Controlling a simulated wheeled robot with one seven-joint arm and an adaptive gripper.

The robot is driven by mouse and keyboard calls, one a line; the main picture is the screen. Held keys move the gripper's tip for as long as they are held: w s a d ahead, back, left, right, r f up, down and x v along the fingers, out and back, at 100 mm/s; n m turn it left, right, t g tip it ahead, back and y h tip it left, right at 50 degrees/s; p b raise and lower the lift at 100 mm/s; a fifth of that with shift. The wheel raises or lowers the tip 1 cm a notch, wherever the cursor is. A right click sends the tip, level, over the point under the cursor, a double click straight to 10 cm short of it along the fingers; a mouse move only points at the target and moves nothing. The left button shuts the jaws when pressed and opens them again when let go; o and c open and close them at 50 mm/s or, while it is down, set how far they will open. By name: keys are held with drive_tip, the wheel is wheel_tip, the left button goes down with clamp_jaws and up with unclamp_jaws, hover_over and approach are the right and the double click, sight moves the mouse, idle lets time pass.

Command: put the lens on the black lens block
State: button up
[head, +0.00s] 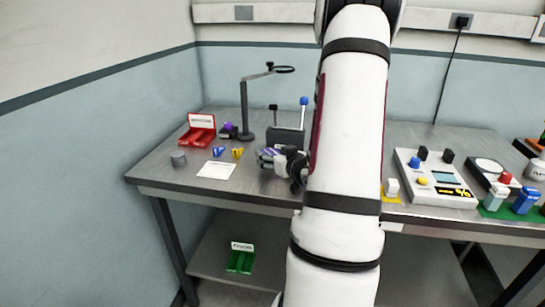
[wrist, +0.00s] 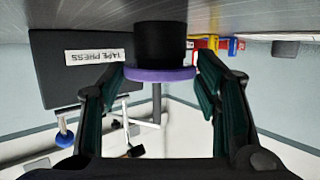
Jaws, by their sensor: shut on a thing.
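The wrist view is upside down, with the bench top along its upper edge. My gripper (wrist: 161,74) has its fingers on both sides of a purple disc, the lens (wrist: 160,76), and is shut on it. The black lens block (wrist: 160,42), round and dark, stands on the bench directly under the lens. The lens is level and appears centred on the block, touching or almost touching it. In the head view my gripper (head: 268,156) is low over the bench, left of my arm. There its fingers largely hide the lens and block.
A tape press (head: 286,136) with a blue-knobbed lever stands just behind my gripper. A control panel (head: 434,180) is at right.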

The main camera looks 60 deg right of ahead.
drive_tip(key=shift+s+a+f, duration=0.15)
drive_tip(key=shift+f, duration=0.5)
drive_tip(key=o, duration=0.9)
drive_tip(key=shift+f+b, duration=0.1)
drive_tip(key=shift+b, duration=0.2)
drive_tip(key=shift+r, duration=0.25)
drive_tip(key=p+v, duration=0.1)
drive_tip(key=v, duration=0.2)
drive_tip(key=r+p+v, duration=0.1)
drive_tip(key=v, duration=0.2)
drive_tip(key=shift+s+r+p, duration=0.15)
drive_tip(key=shift+s+p, duration=0.05)
drive_tip(key=shift+p, duration=0.1)
drive_tip(key=p+v, duration=0.2)
drive_tip(key=shift+s+a+r+p, duration=0.2)
drive_tip(key=shift+s+p, duration=0.1)
drive_tip(key=shift+p, duration=0.1)
drive_tip(key=p, duration=0.3)
drive_tip(key=shift+s+a+r+p, duration=0.15)
drive_tip(key=shift+s+r+p, duration=0.1)
drive_tip(key=shift+s+p, duration=0.05)
drive_tip(key=p+v, duration=0.1)
drive_tip(key=p, duration=0.2)
drive_tip(key=shift+s+a, duration=0.2)
drive_tip(key=shift+s, duration=0.1)
